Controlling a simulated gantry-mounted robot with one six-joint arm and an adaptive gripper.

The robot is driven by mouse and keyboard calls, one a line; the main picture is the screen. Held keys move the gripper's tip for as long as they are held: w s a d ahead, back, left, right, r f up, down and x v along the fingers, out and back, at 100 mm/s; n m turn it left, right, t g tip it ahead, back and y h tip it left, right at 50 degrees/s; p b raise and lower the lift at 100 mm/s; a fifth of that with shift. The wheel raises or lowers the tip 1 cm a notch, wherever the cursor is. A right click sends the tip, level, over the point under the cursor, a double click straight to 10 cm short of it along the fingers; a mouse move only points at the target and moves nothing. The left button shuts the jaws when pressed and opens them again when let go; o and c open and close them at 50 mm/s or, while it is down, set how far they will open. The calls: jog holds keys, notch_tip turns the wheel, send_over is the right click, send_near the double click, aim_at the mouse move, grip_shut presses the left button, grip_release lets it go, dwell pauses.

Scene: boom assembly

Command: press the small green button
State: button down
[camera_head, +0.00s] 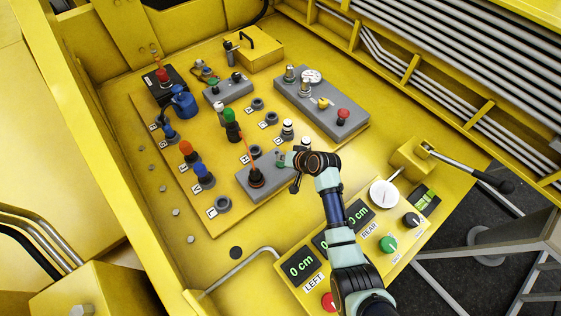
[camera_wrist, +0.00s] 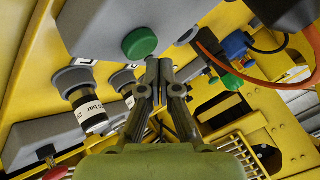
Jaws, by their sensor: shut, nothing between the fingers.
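The small green button (camera_wrist: 139,42) is a round green cap on a grey box, close to my gripper in the wrist view. My gripper (camera_wrist: 158,64) is shut and empty, its two dark fingers side by side. Its tips appear just right of and below the button in the picture; I cannot tell whether they touch the box. In the head view, the grey box (camera_head: 270,181) carries a black joystick, and the end of my arm is over its right end.
A joystick with a red-orange shaft (camera_head: 256,177) stands left of my gripper. Black-and-white knobs (camera_head: 287,128) stand behind it. A grey box with a red button (camera_head: 343,115) is further back. A larger green knob (camera_head: 388,244) is on the front display panel.

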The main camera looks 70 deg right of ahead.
aim_at(282, 164)
notch_tip(282, 164, up, 6)
jog(key=p, duration=0.5)
jog(key=w+a+r+n, duration=0.2)
jog(key=w+a+r, duration=0.2)
jog(key=a, duration=0.3)
jog(key=w+a+r+n, duration=0.3)
jog(key=w+a+r, duration=0.1)
jog(key=w+a, duration=0.15)
jog(key=w+a+r+n+t+y, duration=0.15)
jog(key=a+r, duration=0.35)
jog(key=a, duration=0.5)
jog(key=a+r+n+t+y, duration=0.1)
jog(key=a+r+n, duration=0.3)
jog(key=a, duration=0.6)
jog(key=s+a+r+n+t, duration=0.1)
jog(key=s+a+r+n, duration=0.2)
jog(key=s+a+r, duration=0.3)
jog(key=a+r+y, duration=0.1)
jog(key=a+r, duration=0.2)
jog(key=a, duration=0.3)
jog(key=shift+s+a+t, duration=0.15)
jog(key=shift+a+t, duration=0.15)
jog(key=shift+t, duration=0.05)
